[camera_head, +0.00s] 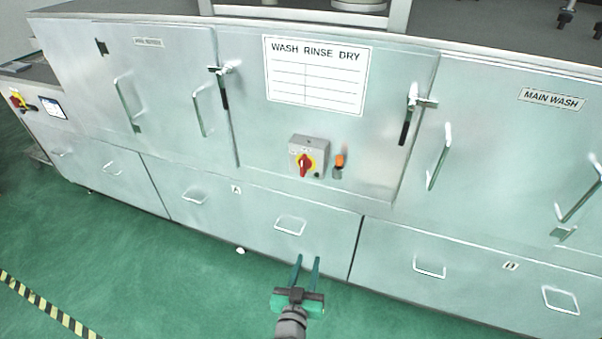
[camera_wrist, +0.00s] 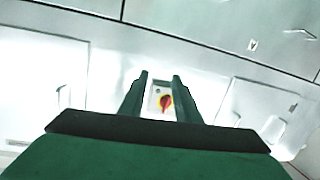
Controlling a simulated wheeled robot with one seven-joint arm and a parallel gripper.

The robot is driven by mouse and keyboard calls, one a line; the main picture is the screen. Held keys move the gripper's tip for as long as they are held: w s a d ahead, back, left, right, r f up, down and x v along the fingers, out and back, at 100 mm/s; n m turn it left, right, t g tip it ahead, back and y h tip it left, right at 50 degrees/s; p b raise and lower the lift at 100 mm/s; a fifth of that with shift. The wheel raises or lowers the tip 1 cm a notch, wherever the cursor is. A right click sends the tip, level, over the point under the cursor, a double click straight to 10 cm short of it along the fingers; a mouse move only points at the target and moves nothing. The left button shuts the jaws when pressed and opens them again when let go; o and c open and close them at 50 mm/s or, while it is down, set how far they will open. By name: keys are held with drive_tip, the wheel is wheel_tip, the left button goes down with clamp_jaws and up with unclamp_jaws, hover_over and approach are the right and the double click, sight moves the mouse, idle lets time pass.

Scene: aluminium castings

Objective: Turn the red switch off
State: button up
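The red switch (camera_head: 305,165) is a rotary knob on a yellow plate, on a small grey box (camera_head: 310,146) fixed to the middle metal door. Its red handle points roughly up and down in the head view. In the wrist view the red switch (camera_wrist: 166,103) shows between my fingers, some distance beyond them. My gripper (camera_head: 307,259) is open and empty, low in front of the machine and below the switch. Its two green fingers also stand apart in the wrist view (camera_wrist: 160,76). Nothing hides the switch.
An orange-topped part (camera_head: 339,162) sits just right of the switch box. Door latches (camera_head: 222,84) and (camera_head: 408,118) and drawer handles (camera_head: 290,225) stick out from the machine front. Another red-and-yellow switch (camera_head: 17,99) is at far left. The green floor (camera_head: 180,285) is mostly clear.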

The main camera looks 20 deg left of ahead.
drive_tip(key=w+a+r+m+t+h, duration=0.1)
drive_tip(key=w+a+r, duration=0.5)
drive_tip(key=w+r, duration=0.2)
drive_tip(key=m+h, duration=0.1)
drive_tip(key=m, duration=0.1)
approach(302, 167)
drive_tip(key=shift+t, duration=0.4)
drive_tip(key=w, duration=0.9)
drive_tip(key=shift+f, duration=0.25)
drive_tip(key=shift+c, duration=0.3)
drive_tip(key=shift+w, duration=0.1)
clamp_jaws()
